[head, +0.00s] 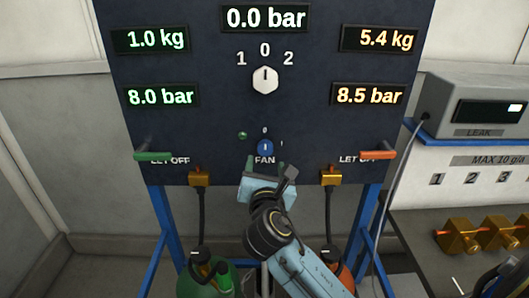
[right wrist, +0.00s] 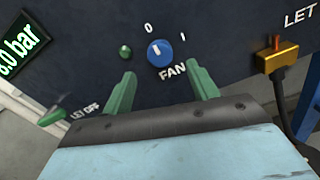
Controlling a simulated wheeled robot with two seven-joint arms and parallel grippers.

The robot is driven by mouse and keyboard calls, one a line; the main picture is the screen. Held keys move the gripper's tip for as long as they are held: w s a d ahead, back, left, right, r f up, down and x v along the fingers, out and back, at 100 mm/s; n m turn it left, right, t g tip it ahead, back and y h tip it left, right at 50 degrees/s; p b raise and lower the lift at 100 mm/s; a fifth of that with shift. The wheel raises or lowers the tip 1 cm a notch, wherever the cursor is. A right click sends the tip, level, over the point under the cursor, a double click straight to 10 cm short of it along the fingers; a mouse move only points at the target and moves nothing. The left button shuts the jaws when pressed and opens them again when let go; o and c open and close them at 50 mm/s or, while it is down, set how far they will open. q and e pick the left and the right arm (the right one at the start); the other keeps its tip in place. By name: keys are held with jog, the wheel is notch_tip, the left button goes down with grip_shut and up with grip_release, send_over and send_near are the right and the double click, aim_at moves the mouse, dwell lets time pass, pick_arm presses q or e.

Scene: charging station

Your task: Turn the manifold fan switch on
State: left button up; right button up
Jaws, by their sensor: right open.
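The fan switch (head: 265,148) is a small round blue knob low on the dark manifold panel (head: 215,75), above the label FAN. In the right wrist view the knob (right wrist: 160,53) has a white pointer mark directed near the 0; a 1 stands to its right. A small green lamp (head: 242,135) sits left of it and looks dark. My right gripper (head: 265,167) is open and empty, just below the knob. In the right wrist view its two green fingers (right wrist: 163,80) stand apart below and on either side of the knob, not visibly touching it. My left gripper is not in view.
A white selector knob (head: 265,79) sits above the fan switch. A green lever (head: 155,156) and an orange lever (head: 377,155) stick out at the panel's lower sides. Brass fittings with hoses (head: 198,177) (head: 330,177) hang below. A leak tester (head: 475,108) stands on the right.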

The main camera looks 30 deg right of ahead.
aim_at(265, 150)
jog(key=x, duration=0.5)
jog(key=shift+w+d, duration=0.2)
jog(key=shift+w, duration=0.05)
jog(key=shift+w+d, duration=0.1)
jog(key=shift+w, duration=0.2)
jog(key=shift+c, duration=0.2)
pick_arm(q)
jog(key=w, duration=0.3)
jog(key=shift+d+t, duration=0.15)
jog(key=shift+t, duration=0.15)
pick_arm(e)
jog(key=c, duration=1)
